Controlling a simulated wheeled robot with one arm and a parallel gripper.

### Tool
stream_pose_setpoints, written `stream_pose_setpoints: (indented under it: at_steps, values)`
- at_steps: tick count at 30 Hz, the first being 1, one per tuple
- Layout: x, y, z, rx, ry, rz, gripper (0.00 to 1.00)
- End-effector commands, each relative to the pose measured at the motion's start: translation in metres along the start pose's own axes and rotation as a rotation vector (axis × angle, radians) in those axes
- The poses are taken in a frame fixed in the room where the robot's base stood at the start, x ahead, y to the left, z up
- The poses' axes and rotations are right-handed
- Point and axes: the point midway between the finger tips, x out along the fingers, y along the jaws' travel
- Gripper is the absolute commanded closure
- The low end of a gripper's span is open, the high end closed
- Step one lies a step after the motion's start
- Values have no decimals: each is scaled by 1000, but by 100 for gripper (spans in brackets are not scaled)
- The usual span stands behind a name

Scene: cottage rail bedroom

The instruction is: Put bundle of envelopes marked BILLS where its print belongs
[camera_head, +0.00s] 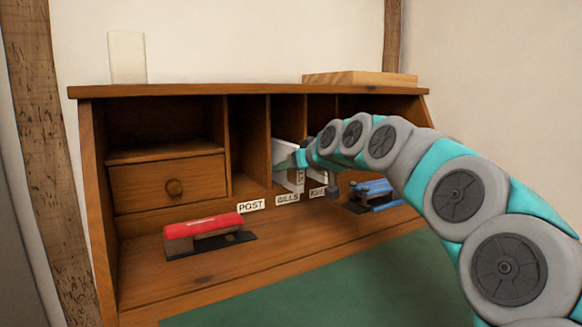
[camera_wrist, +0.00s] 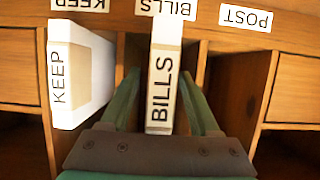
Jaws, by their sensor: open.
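The white bundle of envelopes marked BILLS (camera_wrist: 163,88) stands upright in the wrist view, at the slot with the BILLS label (camera_wrist: 166,8). In the head view a white bundle (camera_head: 284,152) shows there, partly hidden by my arm. My gripper (camera_wrist: 160,78) is open, with one green finger on each side of the BILLS bundle. Whether either finger touches it I cannot tell. The BILLS label (camera_head: 287,198) also shows on the desk ledge in the head view, between the POST label (camera_head: 251,205) and a third label.
A bundle marked KEEP (camera_wrist: 62,75) stands in the neighbouring slot, close to my gripper. The POST slot looks empty. A red-topped object (camera_head: 204,227) and a blue object (camera_head: 372,194) lie on the desk.

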Motion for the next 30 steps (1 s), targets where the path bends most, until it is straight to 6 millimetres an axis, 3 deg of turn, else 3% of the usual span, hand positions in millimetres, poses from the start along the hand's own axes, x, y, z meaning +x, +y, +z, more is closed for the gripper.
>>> stream_pose_setpoints:
  at_steps: [11, 24, 30]
  values:
    - [-8, 0, 0, 0, 1, 1, 38]
    - [-66, 0, 1, 0, -1, 0, 38]
    - [-82, 0, 1, 0, 1, 1, 38]
